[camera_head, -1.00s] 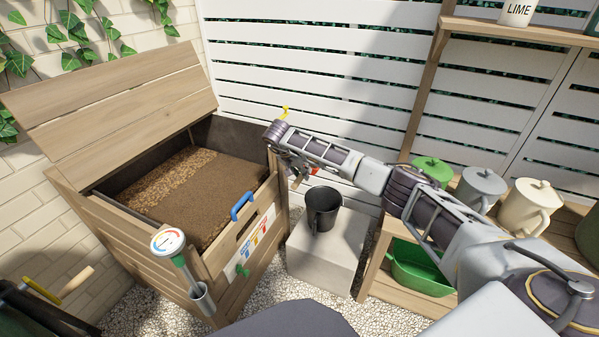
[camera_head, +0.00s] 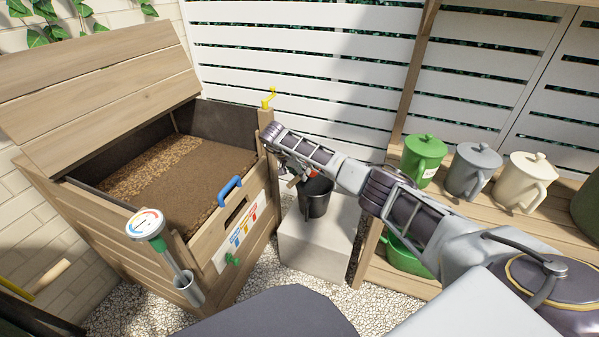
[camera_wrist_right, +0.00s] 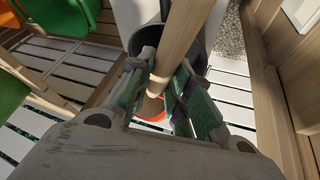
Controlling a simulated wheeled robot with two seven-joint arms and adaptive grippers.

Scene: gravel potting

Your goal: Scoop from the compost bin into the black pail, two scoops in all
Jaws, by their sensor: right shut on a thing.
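The compost bin (camera_head: 85,218) stands open at the left, its wooden lid tilted back. Brown compost (camera_head: 180,190) fills its inside, with a coarser, lighter strip along the left. The black pail (camera_head: 318,203) stands upright on a pale block right of the bin. My right gripper (camera_head: 298,178) is at the pail's rim, partly covering it. In the right wrist view the gripper is shut on a wooden handle (camera_wrist_right: 185,35), with the dark pail (camera_wrist_right: 141,40) behind it. A red part (camera_head: 314,174) shows beside the gripper; the scoop's bowl and any load are hidden. My left gripper is out of view.
The pale block (camera_head: 315,247) stands between the bin and a wooden shelf (camera_head: 480,205). Green (camera_head: 424,155), grey (camera_head: 473,168) and cream (camera_head: 523,180) lidded jugs stand on the shelf. A dial gauge (camera_head: 146,224) and a blue handle (camera_head: 229,190) are at the bin's front.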

